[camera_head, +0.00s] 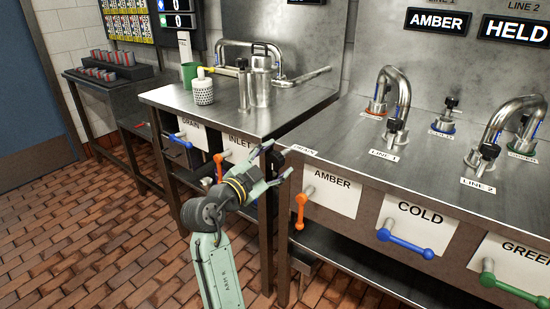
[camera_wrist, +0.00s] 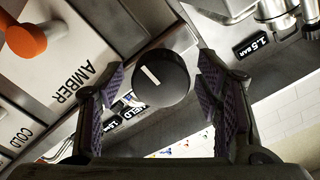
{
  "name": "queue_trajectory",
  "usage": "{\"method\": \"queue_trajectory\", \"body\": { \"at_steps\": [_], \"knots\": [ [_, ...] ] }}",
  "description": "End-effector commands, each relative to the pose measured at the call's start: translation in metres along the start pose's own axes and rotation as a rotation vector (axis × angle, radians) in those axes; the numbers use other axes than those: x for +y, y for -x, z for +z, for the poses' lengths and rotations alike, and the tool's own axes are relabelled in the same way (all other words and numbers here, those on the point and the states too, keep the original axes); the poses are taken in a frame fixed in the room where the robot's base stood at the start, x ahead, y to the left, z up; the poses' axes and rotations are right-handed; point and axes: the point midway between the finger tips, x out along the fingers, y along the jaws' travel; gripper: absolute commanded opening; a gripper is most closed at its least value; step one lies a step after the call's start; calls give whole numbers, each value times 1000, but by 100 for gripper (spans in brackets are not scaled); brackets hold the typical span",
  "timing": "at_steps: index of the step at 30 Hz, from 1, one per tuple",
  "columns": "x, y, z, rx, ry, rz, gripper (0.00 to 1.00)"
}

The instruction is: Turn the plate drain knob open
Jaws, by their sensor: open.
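A round black knob (camera_wrist: 160,78) with a white pointer line shows in the wrist view, between the two fingers of my gripper (camera_wrist: 163,72). The fingers are open, with a visible gap on each side of the knob. In the head view my gripper (camera_head: 286,158) is at the front corner of the right steel counter, beside a small DRAIN label (camera_head: 304,151). There the fingers and wrist make the knob hard to make out.
An orange lever (camera_head: 301,208) on the AMBER panel (camera_head: 330,191) is just right of my gripper. A blue lever (camera_head: 406,243) and a green lever (camera_head: 514,290) are farther right. The left counter (camera_head: 222,120) holds a metal canister (camera_head: 261,80) and a white perforated cup (camera_head: 203,92).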

Motion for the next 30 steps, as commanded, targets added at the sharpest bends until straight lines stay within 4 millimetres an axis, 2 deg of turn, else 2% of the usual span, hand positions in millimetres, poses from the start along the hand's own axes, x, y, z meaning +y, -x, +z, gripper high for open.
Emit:
{"method": "queue_trajectory", "body": {
  "at_steps": [10, 30],
  "knots": [
    [0, -3, 0, 0, -1, -2, 58],
    [0, -3, 0, 0, -1, -1, 13]
  ]
}}
